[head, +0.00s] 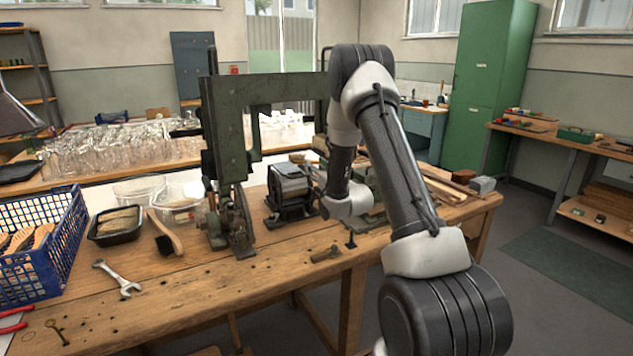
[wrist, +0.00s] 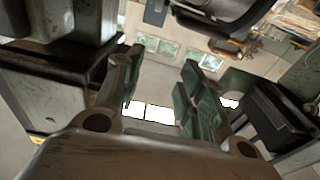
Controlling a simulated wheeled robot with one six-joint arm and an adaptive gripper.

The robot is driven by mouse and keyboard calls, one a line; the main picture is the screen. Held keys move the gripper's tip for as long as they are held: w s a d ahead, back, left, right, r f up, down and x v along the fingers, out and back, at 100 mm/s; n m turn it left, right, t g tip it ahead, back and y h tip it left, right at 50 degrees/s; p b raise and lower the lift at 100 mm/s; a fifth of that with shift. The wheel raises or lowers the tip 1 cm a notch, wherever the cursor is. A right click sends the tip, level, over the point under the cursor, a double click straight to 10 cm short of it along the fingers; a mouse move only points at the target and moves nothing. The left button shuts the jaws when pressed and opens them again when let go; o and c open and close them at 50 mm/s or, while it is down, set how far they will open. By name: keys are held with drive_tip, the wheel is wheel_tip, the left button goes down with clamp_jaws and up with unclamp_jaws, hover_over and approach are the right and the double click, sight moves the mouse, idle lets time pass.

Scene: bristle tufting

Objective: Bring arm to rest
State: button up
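My arm rises from the lower right of the head view, bends at a high elbow and comes down to a wrist just over the workbench (head: 190,290). The wrist is close to the right of a green tufting machine frame (head: 228,130) and a dark motor-like unit (head: 288,190). Dark machine parts show close on both sides there.
On the bench are a blue crate (head: 38,262) with brushes, a black tray (head: 115,238), a wooden brush (head: 165,232), clear tubs (head: 180,203) and a wrench (head: 118,280). A green cabinet (head: 490,85) stands behind. The floor right of the bench is clear.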

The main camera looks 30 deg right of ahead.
drive_tip(key=shift+r, duration=0.4)
drive_tip(key=shift+r, duration=0.15)
drive_tip(key=s+a+r+g+h, duration=0.1)
drive_tip(key=s+a+r+g, duration=0.1)
drive_tip(key=s+r+g, duration=0.35)
drive_tip(key=s+a+r+g+h, duration=0.1)
drive_tip(key=s+a+r+g, duration=0.1)
drive_tip(key=s+r, duration=0.6)
drive_tip(key=s+a+f+g, duration=0.1)
drive_tip(key=s+a+g, duration=0.2)
drive_tip(key=s, duration=1.4)
drive_tip(key=s+a+g+y, duration=0.1)
drive_tip(key=s+a+g, duration=0.2)
drive_tip(key=s, duration=1.5)
drive_tip(key=shift+f+g, duration=0.4)
drive_tip(key=shift+g, duration=0.25)
drive_tip(key=shift+o, duration=0.4)
drive_tip(key=shift+w+a, duration=0.1)
drive_tip(key=shift+a, duration=0.05)
